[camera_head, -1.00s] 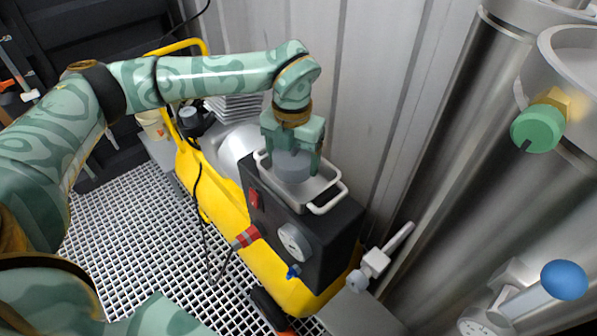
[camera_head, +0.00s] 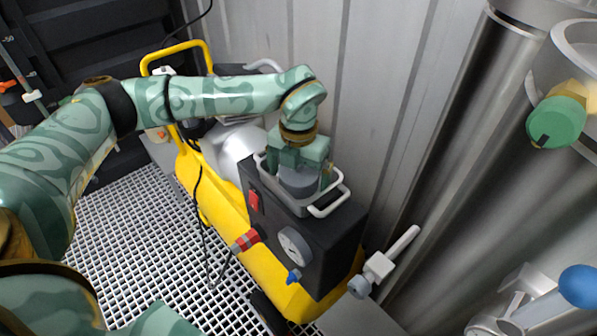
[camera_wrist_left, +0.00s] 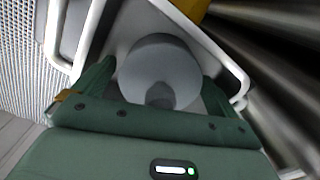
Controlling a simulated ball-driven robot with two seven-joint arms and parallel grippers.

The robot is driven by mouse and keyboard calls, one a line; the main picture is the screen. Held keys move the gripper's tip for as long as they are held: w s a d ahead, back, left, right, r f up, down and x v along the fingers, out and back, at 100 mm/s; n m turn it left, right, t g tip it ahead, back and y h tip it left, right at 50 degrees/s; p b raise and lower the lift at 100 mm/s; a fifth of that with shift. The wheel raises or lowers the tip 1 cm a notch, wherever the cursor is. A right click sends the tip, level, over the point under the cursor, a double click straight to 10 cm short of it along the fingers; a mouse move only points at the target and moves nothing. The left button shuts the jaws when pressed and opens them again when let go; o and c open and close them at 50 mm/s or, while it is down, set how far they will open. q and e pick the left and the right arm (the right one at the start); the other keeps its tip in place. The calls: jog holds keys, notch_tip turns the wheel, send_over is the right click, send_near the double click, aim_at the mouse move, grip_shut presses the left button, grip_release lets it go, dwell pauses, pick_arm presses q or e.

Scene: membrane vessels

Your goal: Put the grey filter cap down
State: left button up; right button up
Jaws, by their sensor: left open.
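The grey filter cap (camera_head: 298,182) is a round, smooth grey piece low inside a metal tray (camera_head: 322,206) with white handles. My left gripper (camera_head: 301,188) points down over the tray, its fingers on either side of the cap. In the left wrist view the cap (camera_wrist_left: 160,72) lies between the two green fingers of the open left gripper (camera_wrist_left: 157,82), with the tray's pale rim (camera_wrist_left: 232,65) around them. The cap's underside is hidden, so its contact with the tray floor cannot be seen. My right gripper is not in view.
The tray stands on a black box with a gauge (camera_head: 295,246) and a red switch (camera_head: 254,201), on a yellow machine (camera_head: 222,215). A corrugated wall (camera_head: 390,90) is close behind. Steel cylinders and a green knob (camera_head: 556,122) are at the right.

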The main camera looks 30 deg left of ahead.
pick_arm(q)
jog(key=shift+r, duration=0.15)
notch_tip(320, 180, up, 12)
jog(key=p, duration=0.3)
jog(key=shift+s, duration=0.1)
dwell(0.3)
